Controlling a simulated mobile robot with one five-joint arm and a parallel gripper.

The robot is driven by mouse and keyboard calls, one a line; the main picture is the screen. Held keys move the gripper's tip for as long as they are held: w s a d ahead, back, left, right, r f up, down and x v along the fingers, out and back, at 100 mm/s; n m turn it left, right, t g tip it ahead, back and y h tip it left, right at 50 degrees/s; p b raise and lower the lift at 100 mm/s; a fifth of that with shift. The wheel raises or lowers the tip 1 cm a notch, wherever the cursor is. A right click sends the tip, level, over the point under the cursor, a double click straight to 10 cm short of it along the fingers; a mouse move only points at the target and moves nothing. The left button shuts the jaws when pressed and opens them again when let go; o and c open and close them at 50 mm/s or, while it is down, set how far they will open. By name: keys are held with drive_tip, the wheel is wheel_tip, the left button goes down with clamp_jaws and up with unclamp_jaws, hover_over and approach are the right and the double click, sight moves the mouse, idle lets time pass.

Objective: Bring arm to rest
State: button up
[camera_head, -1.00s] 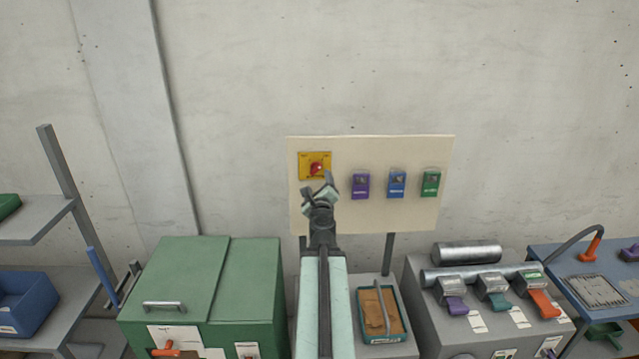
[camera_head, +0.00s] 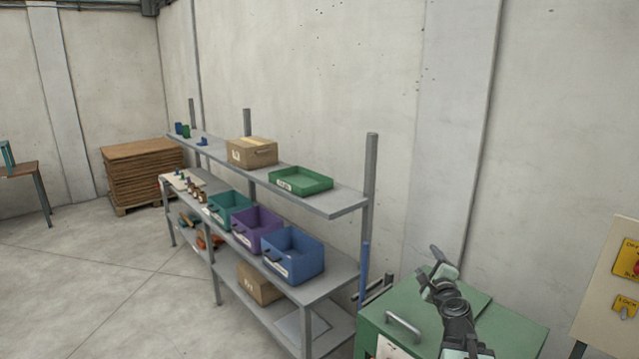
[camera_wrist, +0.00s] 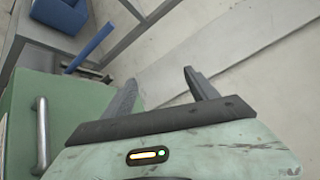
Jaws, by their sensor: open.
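My gripper (camera_head: 441,262) is in the lower right of the head view, raised in front of the green cabinet (camera_head: 510,322) and the wall. In the wrist view my gripper (camera_wrist: 160,84) has its two dark fingers spread apart, with nothing between them. The green cabinet with its bar handle shows at the left of the wrist view (camera_wrist: 70,115). My arm extends from the bottom of the head view and hides part of the cabinet's top.
A grey shelf unit (camera_head: 345,275) stands left of the cabinet. It holds a blue bin (camera_head: 293,262), a purple bin (camera_head: 257,236), a green tray (camera_head: 300,182) and cardboard boxes. A pale panel (camera_head: 600,310) is at the right edge. Open floor (camera_head: 90,290) lies at left.

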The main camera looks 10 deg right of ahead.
drive_tip(key=a+f+n+g+y+b, duration=0.15)
drive_tip(key=a+f+n, duration=0.3)
drive_tip(key=a, duration=0.45)
drive_tip(key=a+f+n+g+y+b, duration=0.1)
drive_tip(key=a+f+n+g+y, duration=0.25)
drive_tip(key=a, duration=0.55)
drive_tip(key=a+f+n+g+y+b, duration=0.1)
drive_tip(key=a+f+n+y, duration=0.1)
drive_tip(key=a+f+n, duration=0.6)
drive_tip(key=s+a+f+n+g+h, duration=0.1)
drive_tip(key=s+a+f+n+g, duration=0.3)
drive_tip(key=s+a+f+g, duration=0.4)
drive_tip(key=s+d+f+n+g+h, duration=0.2)
drive_tip(key=s+d+n+h, duration=0.1)
drive_tip(key=s+d, duration=0.6)
drive_tip(key=shift+s+d+n+g, duration=0.4)
drive_tip(key=shift+s+n, duration=0.4)
drive_tip(key=shift+s, duration=0.4)
